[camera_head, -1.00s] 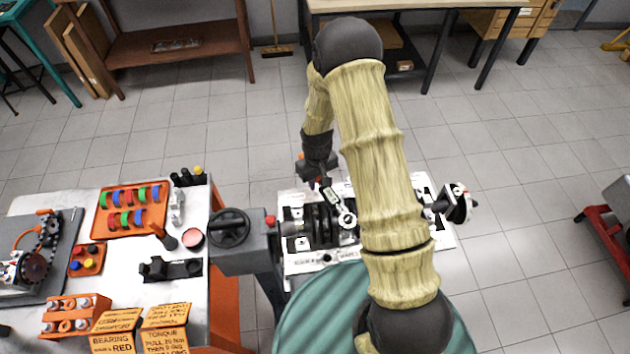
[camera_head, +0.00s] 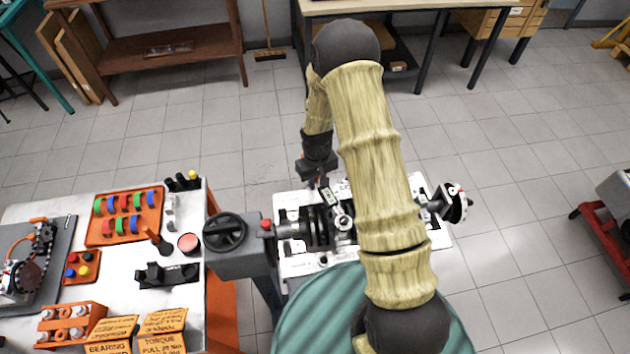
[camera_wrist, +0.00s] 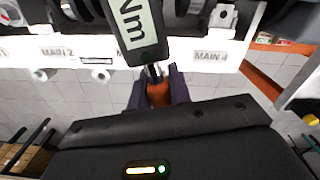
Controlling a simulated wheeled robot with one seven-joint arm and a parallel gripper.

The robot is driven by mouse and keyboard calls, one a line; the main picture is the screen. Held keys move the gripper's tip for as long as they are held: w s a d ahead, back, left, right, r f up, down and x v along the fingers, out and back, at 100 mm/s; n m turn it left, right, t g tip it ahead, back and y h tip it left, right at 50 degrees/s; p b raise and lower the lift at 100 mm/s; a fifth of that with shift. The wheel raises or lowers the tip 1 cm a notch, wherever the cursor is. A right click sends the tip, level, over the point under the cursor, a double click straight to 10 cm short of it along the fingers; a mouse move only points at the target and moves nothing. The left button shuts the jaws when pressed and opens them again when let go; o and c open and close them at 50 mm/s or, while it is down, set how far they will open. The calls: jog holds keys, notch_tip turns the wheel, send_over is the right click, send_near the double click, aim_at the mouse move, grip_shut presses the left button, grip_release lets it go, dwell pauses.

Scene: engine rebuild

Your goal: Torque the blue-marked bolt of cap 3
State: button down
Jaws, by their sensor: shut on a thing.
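My gripper (camera_wrist: 158,92) is shut on the orange handle of a torque wrench (camera_wrist: 140,30). The wrench's light display with "Nm" fills the top middle of the wrist view. In the head view the wrench (camera_head: 328,196) extends from my gripper (camera_head: 318,180) toward the dark crankshaft parts, its round head (camera_head: 343,221) over the engine block (camera_head: 300,268). In the wrist view the block carries labels "MAIN 2" (camera_wrist: 57,52) and "MAIN 4" (camera_wrist: 211,57); the wrench covers the space between them. I cannot make out cap 3's blue-marked bolt or whether the wrench is seated on it.
A grey stand with a black handwheel (camera_head: 225,232) is left of the block. The left bench holds an orange tray (camera_head: 125,240) of coloured bearing shells, a black holder (camera_head: 167,274) and orange signs (camera_head: 160,322). My arm hides the block's right-middle part.

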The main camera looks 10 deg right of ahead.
jog(key=shift+d, duration=0.1)
dwell(0.3)
jog(key=shift+w+d+m, duration=0.2)
jog(key=shift+d+m, duration=0.3)
jog(key=shift+d, duration=0.2)
jog(key=shift+w+d+m, duration=0.1)
jog(key=shift+d+m, duration=0.5)
jog(key=shift+d, duration=0.2)
dwell(1.4)
jog(key=shift+d+m+b, duration=0.4)
jog(key=shift+d+m, duration=0.7)
jog(key=shift+d, duration=0.35)
dwell(3.3)
